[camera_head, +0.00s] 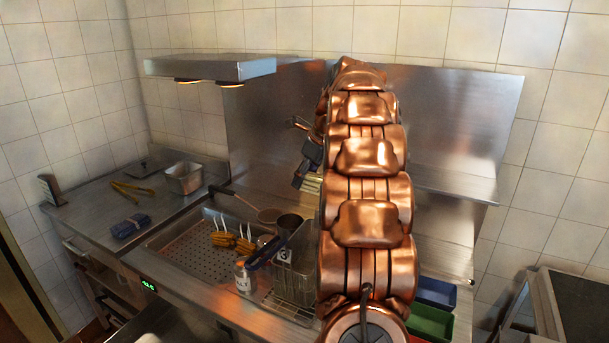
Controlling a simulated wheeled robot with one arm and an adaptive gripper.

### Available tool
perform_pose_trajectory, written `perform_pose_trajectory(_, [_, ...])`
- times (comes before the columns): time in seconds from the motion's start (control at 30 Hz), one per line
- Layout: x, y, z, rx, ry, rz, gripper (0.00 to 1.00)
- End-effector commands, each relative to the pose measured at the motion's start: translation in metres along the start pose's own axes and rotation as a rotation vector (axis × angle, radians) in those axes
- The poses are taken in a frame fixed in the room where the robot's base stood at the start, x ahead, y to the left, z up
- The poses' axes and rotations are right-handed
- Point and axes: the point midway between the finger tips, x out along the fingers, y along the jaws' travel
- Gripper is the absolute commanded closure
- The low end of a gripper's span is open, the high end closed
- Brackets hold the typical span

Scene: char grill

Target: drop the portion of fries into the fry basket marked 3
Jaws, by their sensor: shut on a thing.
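My gripper (309,172) is left of my copper arm, above the right end of the counter. It is shut on a pale yellowish bundle (311,186), which looks like the portion of fries; the arm partly hides it. Below it stands a wire fry basket (292,284) with a blue handle (262,251). A small tag (284,256) on the basket carries a mark that looks like a 3, but it is too small to be sure. The bundle is held well above the basket, apart from it. My arm covers the basket's right side and whatever is behind it.
A perforated steel tray (190,253) holds golden ribbed pieces (222,239) with white prongs. A salt can (243,277) stands close left of the basket. A sieve (268,215) and dark cup (289,224) are behind. A heat-lamp hood (209,68) overhangs the left counter.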

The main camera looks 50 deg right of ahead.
Motion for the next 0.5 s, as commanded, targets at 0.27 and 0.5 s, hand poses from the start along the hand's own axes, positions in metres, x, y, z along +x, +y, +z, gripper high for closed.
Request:
perform_pose_trajectory(0.27, [0.029,-0.001,-0.013,0.001,0.001,-0.002,0.75])
perform_pose_trajectory(0.5, [0.035,-0.001,-0.016,0.002,0.0,-0.002,0.75])
